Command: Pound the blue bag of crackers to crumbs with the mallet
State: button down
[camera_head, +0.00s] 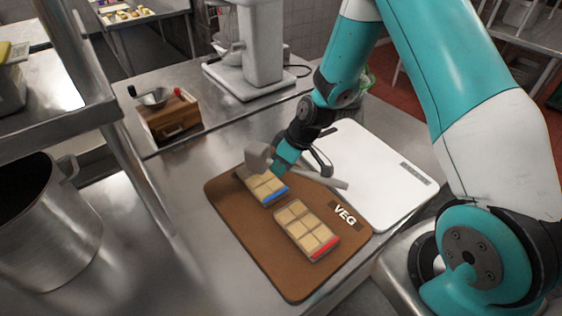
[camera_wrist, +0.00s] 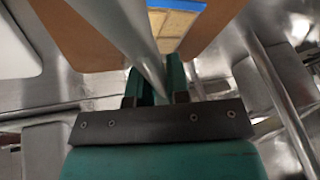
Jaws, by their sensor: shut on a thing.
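The blue bag of crackers (camera_head: 267,188) lies on the brown VEG board, its squares whole where they show and a blue strip at its near end. My gripper (camera_head: 286,172) is shut on the handle of the grey mallet (camera_head: 327,180). The mallet head (camera_head: 259,158) is over the far end of the blue bag and hides part of it; I cannot tell whether it touches. In the wrist view the handle (camera_wrist: 143,45) runs between my fingers (camera_wrist: 155,88), with the blue bag (camera_wrist: 175,22) beyond.
A bag with a red strip (camera_head: 306,230) lies nearer on the brown board (camera_head: 290,279). A white board (camera_head: 377,168) lies to the right. A wooden grinder box (camera_head: 171,117) and a grey appliance (camera_head: 254,60) stand behind. A large pot (camera_head: 60,235) stands left.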

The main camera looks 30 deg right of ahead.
aim_at(275, 184)
dwell(0.4)
notch_tip(275, 184, down, 4)
jog(key=b, duration=0.3)
jog(key=shift+r, duration=0.3)
notch_tip(275, 184, up, 6)
jog(key=p, duration=0.4)
jog(key=shift+r, duration=0.15)
